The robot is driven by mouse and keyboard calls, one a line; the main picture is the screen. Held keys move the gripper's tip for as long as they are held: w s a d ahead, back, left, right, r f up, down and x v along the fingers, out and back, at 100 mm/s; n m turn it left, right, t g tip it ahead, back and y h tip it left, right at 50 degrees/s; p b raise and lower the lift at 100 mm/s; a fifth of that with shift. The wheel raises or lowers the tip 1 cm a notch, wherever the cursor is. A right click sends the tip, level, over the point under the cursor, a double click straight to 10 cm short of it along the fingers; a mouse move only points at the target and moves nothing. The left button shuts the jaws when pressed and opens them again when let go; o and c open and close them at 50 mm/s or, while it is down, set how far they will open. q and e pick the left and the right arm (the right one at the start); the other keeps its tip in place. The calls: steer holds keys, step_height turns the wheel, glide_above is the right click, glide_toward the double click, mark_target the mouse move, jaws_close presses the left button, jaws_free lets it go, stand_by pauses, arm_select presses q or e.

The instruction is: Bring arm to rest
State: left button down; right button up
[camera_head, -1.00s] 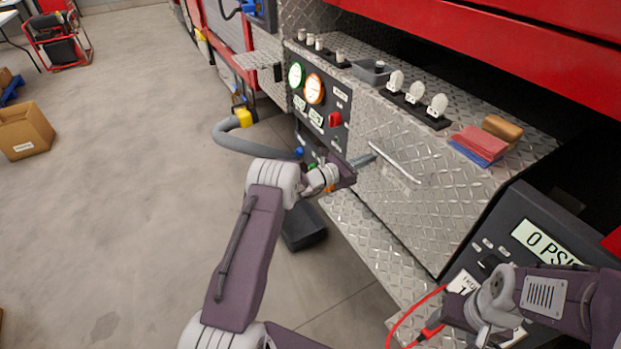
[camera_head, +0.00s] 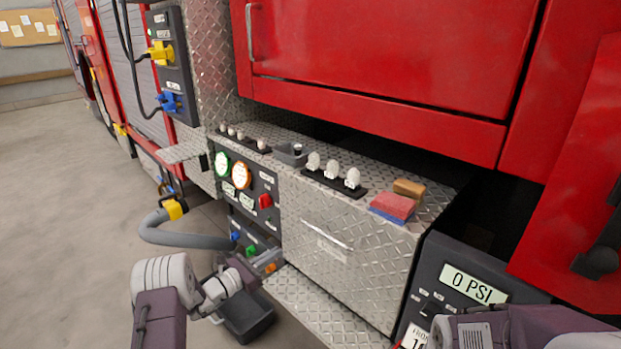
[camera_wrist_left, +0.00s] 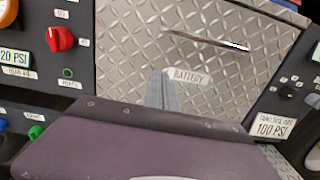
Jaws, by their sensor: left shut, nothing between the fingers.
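My left gripper (camera_head: 268,261) is shut and empty. In the head view it is in front of the lower part of the pump panel, left of the diamond-plate battery door (camera_head: 335,262). In the left wrist view its closed fingers (camera_wrist_left: 162,92) point toward the door's BATTERY label (camera_wrist_left: 190,76), with the door handle (camera_wrist_left: 205,40) above. I cannot tell whether the fingers touch the door. My right arm (camera_head: 500,330) shows only in part at the lower right edge; its fingers are out of the picture.
The gauge panel (camera_head: 268,180) has a red knob (camera_head: 265,201). A grey hose (camera_head: 185,238) bends out at the left. A gauge box reading 0 PSI (camera_head: 472,285) stands at the right. Sponges (camera_head: 395,205) lie on the ledge. The floor at the left is free.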

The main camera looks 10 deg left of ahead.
arm_select(q)
steer(key=s+d+r+m+g+h, duration=0.1)
steer(key=d+r+m+g+h, duration=0.2)
steer(key=d+r, duration=0.65)
steer(key=s+d+r+m+g, duration=0.2)
steer(key=s+d+m+g, duration=0.55)
steer(key=s, duration=0.55)
steer(key=s+a+f+m+g+y, duration=0.1)
steer(key=s+f+m+g+y, duration=0.15)
steer(key=s, duration=0.45)
steer(key=s+f+m+g+y, duration=0.1)
steer(key=s+f+m+y, duration=0.25)
steer(key=s, duration=0.25)
steer(key=s+a+f+m+y, duration=0.4)
steer(key=a+m, duration=0.1)
steer(key=a, duration=0.2)
steer(key=s+a+f+m+y, duration=0.4)
steer(key=a, duration=0.3)
step_height(320, 180, up, 25)
steer(key=w+a+m+t+p, duration=0.1)
steer(key=w+m+p, duration=0.1)
steer(key=p, duration=2.3)
steer(key=shift+a, duration=0.35)
